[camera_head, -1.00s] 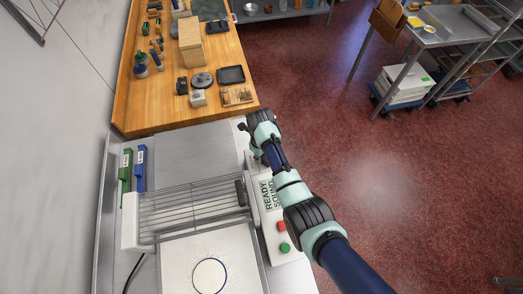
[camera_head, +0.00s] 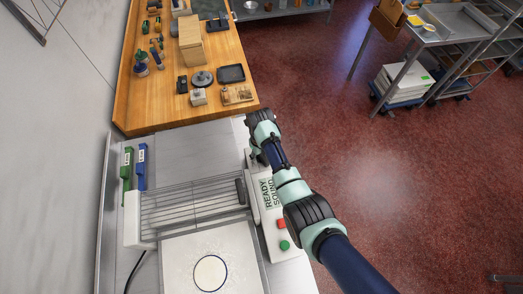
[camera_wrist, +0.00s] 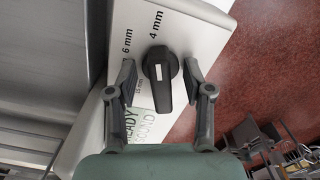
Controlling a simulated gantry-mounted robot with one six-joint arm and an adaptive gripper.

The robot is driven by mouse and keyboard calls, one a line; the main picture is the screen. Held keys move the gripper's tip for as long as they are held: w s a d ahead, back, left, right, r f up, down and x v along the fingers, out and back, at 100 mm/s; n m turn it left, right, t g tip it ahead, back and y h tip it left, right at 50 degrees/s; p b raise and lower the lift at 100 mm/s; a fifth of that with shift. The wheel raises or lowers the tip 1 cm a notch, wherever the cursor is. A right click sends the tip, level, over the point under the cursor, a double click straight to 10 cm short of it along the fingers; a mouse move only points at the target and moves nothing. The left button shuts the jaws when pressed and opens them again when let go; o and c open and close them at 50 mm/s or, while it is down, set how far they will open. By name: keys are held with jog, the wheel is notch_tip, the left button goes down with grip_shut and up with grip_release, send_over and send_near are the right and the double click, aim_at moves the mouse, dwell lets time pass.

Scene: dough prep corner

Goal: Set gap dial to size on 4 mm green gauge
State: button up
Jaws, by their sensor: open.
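The gap dial (camera_wrist: 161,92) is a black elongated knob with a white mark, set on the machine's pale panel. Lettering "4 mm" stands above it, "6 mm" to its upper left, and a smaller, unclear label at its left. The knob lies roughly along the picture's vertical, its wide end near the "4 mm" label. My gripper (camera_wrist: 161,79) is open, one finger on each side of the knob, with visible gaps; contact is not evident. In the head view my wrist hides the dial. The green gauge (camera_head: 126,171) lies beside a blue gauge (camera_head: 141,167) at the machine's left.
The sheeter-like machine has a wire guard (camera_head: 190,208), a white plate with a round outline (camera_head: 180,262), and red (camera_head: 281,225) and green (camera_head: 284,245) buttons. A wooden bench (camera_head: 150,105) with small tools stands behind.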

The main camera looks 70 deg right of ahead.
notch_tip(320, 180, up, 6)
jog(key=p, duration=0.6)
jog(key=shift+r, duration=0.15)
